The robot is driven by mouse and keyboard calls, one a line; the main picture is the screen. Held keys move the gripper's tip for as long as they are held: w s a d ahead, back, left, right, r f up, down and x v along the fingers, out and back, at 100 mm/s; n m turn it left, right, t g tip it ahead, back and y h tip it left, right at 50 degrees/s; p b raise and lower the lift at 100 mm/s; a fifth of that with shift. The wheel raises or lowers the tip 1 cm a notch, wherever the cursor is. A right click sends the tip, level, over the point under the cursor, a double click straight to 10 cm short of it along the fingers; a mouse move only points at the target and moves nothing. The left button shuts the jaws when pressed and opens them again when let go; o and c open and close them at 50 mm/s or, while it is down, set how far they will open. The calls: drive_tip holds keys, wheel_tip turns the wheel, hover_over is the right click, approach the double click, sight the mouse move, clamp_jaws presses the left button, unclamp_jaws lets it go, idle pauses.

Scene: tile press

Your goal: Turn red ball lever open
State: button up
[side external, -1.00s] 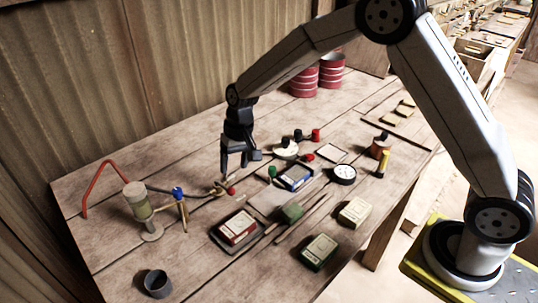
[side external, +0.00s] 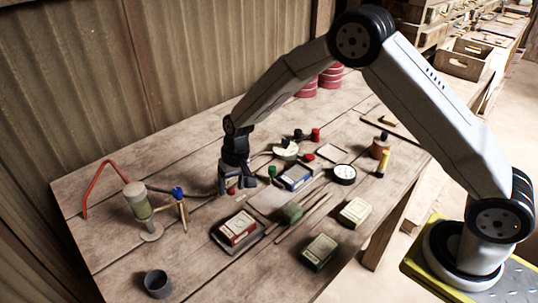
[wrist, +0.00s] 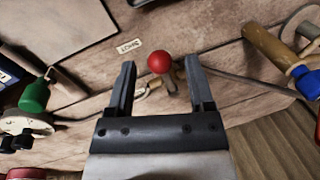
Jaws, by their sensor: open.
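The red ball (wrist: 160,63) is the round knob of a small lever on a thin line along the bench. In the wrist view it sits between the fingertips of my gripper (wrist: 160,70), with a gap on each side. In the side view my gripper (side external: 238,186) is open and low over the bench, right at the red ball (side external: 231,190). Brass-coloured valve parts (wrist: 152,86) show between the fingers under the ball. The lever's stem is mostly hidden by the ball, so I cannot tell its angle well.
A green handle (side external: 272,171) and a blue-topped valve (side external: 178,192) flank the lever. A glass cylinder (side external: 138,203) stands at left.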

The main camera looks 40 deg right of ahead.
drive_tip(key=shift+f, duration=0.35)
clamp_jaws()
idle(1.3)
